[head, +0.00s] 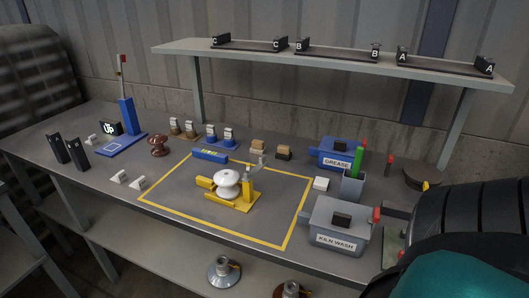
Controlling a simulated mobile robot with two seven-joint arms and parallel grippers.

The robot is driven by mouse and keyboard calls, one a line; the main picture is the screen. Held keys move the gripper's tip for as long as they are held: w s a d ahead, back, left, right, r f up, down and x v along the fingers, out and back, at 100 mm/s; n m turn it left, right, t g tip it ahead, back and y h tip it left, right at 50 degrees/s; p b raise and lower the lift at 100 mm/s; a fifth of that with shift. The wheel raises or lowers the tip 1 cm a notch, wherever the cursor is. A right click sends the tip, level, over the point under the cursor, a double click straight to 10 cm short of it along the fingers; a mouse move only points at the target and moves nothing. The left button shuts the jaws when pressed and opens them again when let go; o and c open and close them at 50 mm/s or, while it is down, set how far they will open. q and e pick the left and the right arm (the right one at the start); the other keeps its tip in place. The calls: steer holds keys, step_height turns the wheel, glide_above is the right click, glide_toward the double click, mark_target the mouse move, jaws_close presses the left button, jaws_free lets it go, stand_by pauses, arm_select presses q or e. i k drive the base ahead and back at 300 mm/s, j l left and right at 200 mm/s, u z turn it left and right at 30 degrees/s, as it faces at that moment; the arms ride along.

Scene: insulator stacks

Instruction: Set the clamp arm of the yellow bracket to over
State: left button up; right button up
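The yellow bracket (244,203) stands inside the yellow-taped rectangle in the middle of the bench. A white insulator disc (228,183) sits in it, beside its upright yellow post. A small grey clamp arm (259,164) shows at the top of the post. It appears raised and pointing up and to the right, away from the disc; its exact angle is too small to tell. Neither of my grippers is in view. A large black and teal part at the lower right looks like my own arm.
A blue level (210,155) lies behind the bracket. The grease box (335,153), kiln wash box (338,225) and a grey cup (353,185) stand to the right. A brown insulator (158,146) and blue stand (127,116) are left. A shelf (330,60) overhangs the back.

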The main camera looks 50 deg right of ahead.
mark_target(263, 159)
steer(key=z, duration=1.45)
steer(key=i+j+u, duration=0.15)
steer(key=j+u, duration=0.2)
steer(key=i+j, duration=0.05)
steer(key=j, duration=0.05)
